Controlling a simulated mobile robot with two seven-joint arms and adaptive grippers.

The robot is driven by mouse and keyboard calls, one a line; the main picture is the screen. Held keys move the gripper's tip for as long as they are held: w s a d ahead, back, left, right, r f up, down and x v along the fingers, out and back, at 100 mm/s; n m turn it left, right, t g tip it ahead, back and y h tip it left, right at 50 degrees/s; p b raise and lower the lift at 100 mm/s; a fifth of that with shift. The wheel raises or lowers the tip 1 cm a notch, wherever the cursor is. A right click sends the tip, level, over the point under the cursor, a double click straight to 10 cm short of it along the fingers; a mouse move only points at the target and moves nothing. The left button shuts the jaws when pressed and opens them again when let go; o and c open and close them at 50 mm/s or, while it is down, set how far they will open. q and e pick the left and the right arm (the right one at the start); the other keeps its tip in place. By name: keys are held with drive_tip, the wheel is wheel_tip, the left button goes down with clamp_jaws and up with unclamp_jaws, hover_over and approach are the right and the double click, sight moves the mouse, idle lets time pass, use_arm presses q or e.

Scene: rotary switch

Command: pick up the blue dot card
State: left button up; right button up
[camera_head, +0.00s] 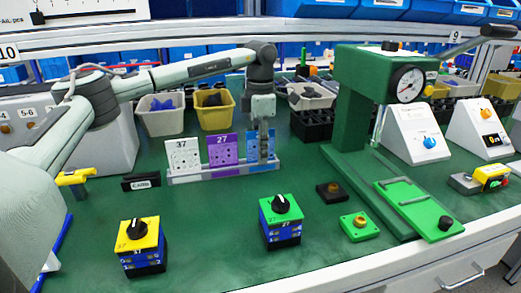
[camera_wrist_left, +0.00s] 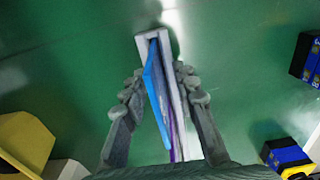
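The blue dot card (camera_head: 251,150) stands upright at the right end of a grey card rack (camera_head: 205,177). Beside it in the rack are a purple card marked 27 (camera_head: 223,149) and a white card marked 37 (camera_head: 184,157). My left gripper (camera_head: 264,152) points down at the blue card and partly hides it. In the left wrist view its two fingers stand apart on either side of the blue card (camera_wrist_left: 155,88), with gaps showing. It is open there. My right gripper is not in view.
A black "CARD" label block (camera_head: 141,182) stands left of the rack. Yellow (camera_head: 138,235) and green (camera_head: 281,207) rotary switch boxes stand in front. A green press (camera_head: 355,105) rises to the right. Bins (camera_head: 161,114) stand behind the rack.

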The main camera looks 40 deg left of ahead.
use_arm(q)
drive_tip(key=shift+c, duration=0.5)
clamp_jaws()
drive_tip(key=shift+r, duration=0.1)
